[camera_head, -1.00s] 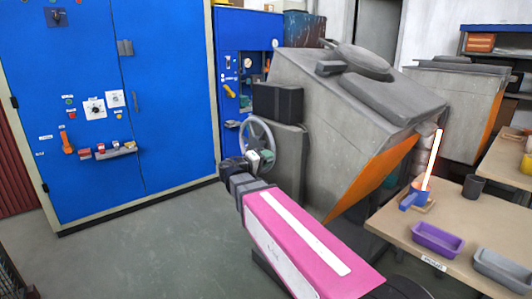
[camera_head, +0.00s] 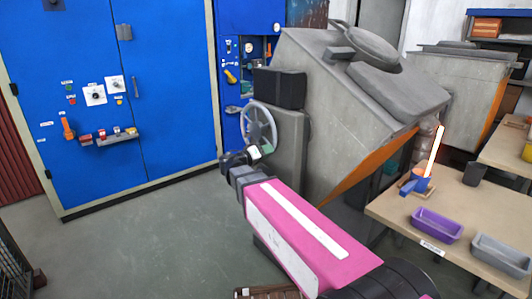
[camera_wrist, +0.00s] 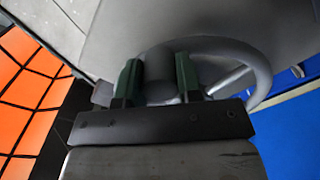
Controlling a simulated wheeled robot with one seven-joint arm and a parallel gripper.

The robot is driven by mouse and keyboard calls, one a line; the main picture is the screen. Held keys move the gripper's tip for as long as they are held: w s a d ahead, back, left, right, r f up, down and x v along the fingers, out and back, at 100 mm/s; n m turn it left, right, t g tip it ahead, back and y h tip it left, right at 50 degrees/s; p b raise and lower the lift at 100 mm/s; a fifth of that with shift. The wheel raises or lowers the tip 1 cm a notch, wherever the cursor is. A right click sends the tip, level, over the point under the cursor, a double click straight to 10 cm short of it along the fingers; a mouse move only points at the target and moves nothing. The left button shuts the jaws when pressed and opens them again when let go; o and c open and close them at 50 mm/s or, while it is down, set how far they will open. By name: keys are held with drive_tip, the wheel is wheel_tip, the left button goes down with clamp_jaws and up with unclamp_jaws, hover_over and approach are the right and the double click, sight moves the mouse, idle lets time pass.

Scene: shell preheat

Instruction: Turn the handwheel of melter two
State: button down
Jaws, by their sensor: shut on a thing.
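The grey spoked handwheel (camera_head: 259,126) is on the side of the nearer tilted grey melter (camera_head: 345,110), beside a black box. My gripper (camera_head: 250,153) is at the lower edge of the wheel in the head view. In the wrist view, the two green fingers of my gripper (camera_wrist: 157,80) are shut on a grey rounded grip (camera_wrist: 158,75) at the handwheel rim (camera_wrist: 258,68). The wheel's hub is mostly hidden there, and part of the rim lies behind the fingers.
A blue cabinet (camera_head: 110,100) with switches stands at left. A table (camera_head: 385,207) at right holds a purple tray (camera_head: 437,224), a grey tray (camera_head: 498,255) and a blue-handled tool with a glowing rod. A second melter (camera_head: 455,100) stands behind.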

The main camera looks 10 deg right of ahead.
drive_tip(key=c, duration=0.8)
unclamp_jaws()
drive_tip(key=v, duration=1.1)
drive_tip(key=shift+d, duration=0.1)
